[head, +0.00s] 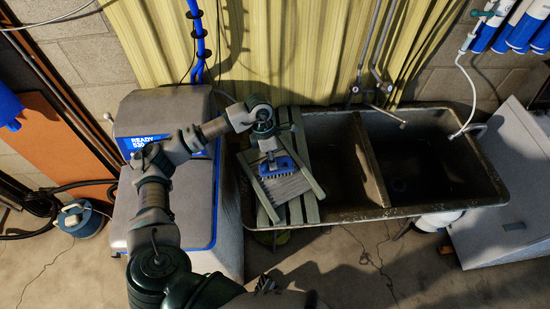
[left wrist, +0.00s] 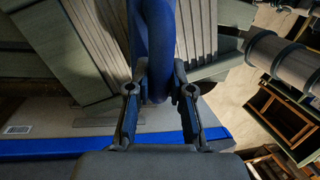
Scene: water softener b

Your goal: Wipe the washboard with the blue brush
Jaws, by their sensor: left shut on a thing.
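The washboard (head: 287,190) has a ribbed grey face and a pale wooden frame. It lies tilted across wooden slats at the left end of the sink. The blue brush (head: 282,166) is over its upper part, bristles facing the lower edge; I cannot tell whether they touch the ribs. My left gripper (head: 267,150) is shut on the brush from above. In the left wrist view, the two fingers of my left gripper (left wrist: 160,100) stand either side of the blue brush (left wrist: 152,45), and the ribbed washboard (left wrist: 88,45) shows behind it.
The double-basin sink (head: 430,207) extends right of the washboard, its basins empty-looking. The grey water softener cabinet (head: 230,235) stands close on the left. Taps (head: 384,112) rise behind the sink.

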